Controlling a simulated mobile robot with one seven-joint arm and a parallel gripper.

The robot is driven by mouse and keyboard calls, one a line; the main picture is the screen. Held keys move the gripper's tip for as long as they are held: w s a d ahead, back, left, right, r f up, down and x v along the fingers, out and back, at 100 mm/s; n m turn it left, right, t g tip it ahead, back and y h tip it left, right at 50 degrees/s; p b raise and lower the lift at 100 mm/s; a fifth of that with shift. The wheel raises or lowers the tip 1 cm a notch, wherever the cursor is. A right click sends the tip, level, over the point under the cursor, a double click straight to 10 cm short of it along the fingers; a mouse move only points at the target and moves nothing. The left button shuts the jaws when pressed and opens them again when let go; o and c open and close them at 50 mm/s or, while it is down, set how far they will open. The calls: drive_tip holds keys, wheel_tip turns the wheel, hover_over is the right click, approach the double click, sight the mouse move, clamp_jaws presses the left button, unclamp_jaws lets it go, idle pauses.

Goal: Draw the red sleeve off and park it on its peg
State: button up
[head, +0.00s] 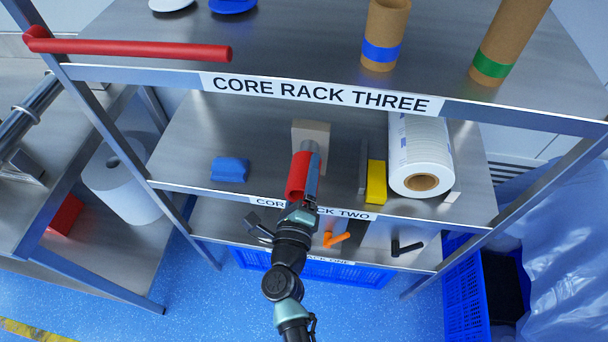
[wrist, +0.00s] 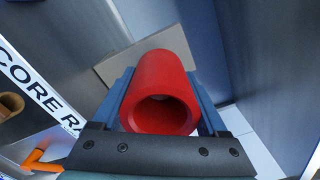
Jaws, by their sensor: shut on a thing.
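The red sleeve (head: 298,176) is a short, thick-walled tube at the middle shelf. A grey metal cylinder (head: 308,146) shows just beyond its far end, in front of a beige block (head: 311,131). I cannot tell how far the cylinder reaches into the sleeve. My gripper (head: 304,172) is shut on the sleeve, one finger on each side. In the wrist view the sleeve (wrist: 160,85) lies between the fingers of my gripper (wrist: 163,92), its open near end facing the camera. I cannot make out which part is the sleeve's peg.
On the middle shelf, a blue block (head: 230,169) lies left, and a yellow block (head: 376,182) and a white film roll (head: 420,150) stand right. Orange (head: 337,239) and black (head: 406,248) handles sit below. A red bar (head: 130,48) runs along the upper left.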

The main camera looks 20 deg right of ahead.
sight(308, 160)
drive_tip(key=shift+b+x, duration=0.5)
drive_tip(key=shift+x, duration=1.45)
drive_tip(key=o, duration=1.5)
drive_tip(key=shift+c, duration=0.2)
drive_tip(key=v, duration=1.3)
drive_tip(key=shift+p, duration=0.3)
drive_tip(key=shift+a, duration=0.1)
